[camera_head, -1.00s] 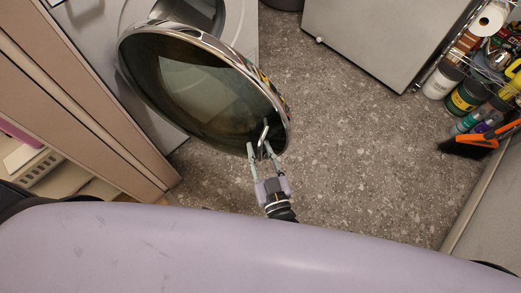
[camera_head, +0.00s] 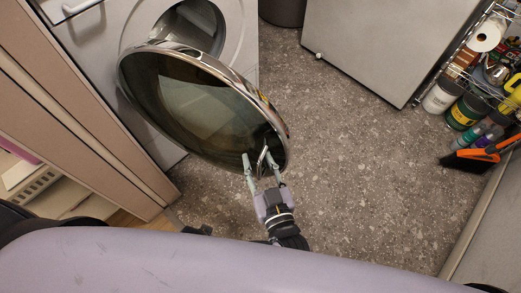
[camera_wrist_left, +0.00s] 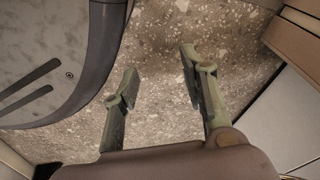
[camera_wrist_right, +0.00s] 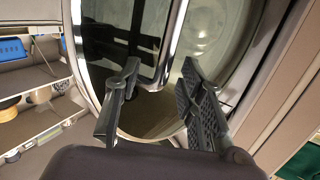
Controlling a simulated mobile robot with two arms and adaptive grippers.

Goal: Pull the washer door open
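The washer door (camera_head: 195,95) is a large round dark glass disc with a chrome rim. It stands swung open in front of the white washer (camera_head: 240,50), and part of the drum opening (camera_head: 200,25) shows behind it. A slim door handle (camera_head: 264,158) sits at the rim's lower right. My right gripper (camera_head: 263,162) is at that rim with its fingers apart around the handle; contact cannot be told. In the right wrist view, the right gripper (camera_wrist_right: 158,85) shows parted fingers before the door. My left gripper (camera_wrist_left: 158,75) is open and empty above the floor.
Beige cabinet panels (camera_head: 75,95) stand close at the left. A grey appliance (camera_head: 385,40) is at the back right. A wire rack (camera_head: 480,70) with bottles and cans, and an orange brush (camera_head: 485,153), line the right side. The speckled floor (camera_head: 350,150) between is clear.

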